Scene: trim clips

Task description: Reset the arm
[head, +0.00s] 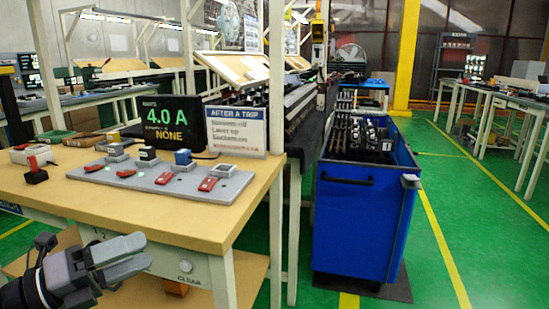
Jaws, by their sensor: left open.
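My left gripper (140,252) is in the lower left of the head view, in front of the wooden workbench (195,222) and apart from it. Its fingers point right, open, with nothing seen between them. My right gripper is not in view. On the bench lies a grey panel (150,181) with several red levers and small blocks on it, one with a blue top (183,157) and one with a black top (147,154).
Behind the panel stand a black display (160,125) reading "4.0 A" and "NONE", and a sign (236,131) headed "AFTER A TRIP". A red-and-black tool (36,170) lies at left. A blue cart (352,220) stands right of the bench.

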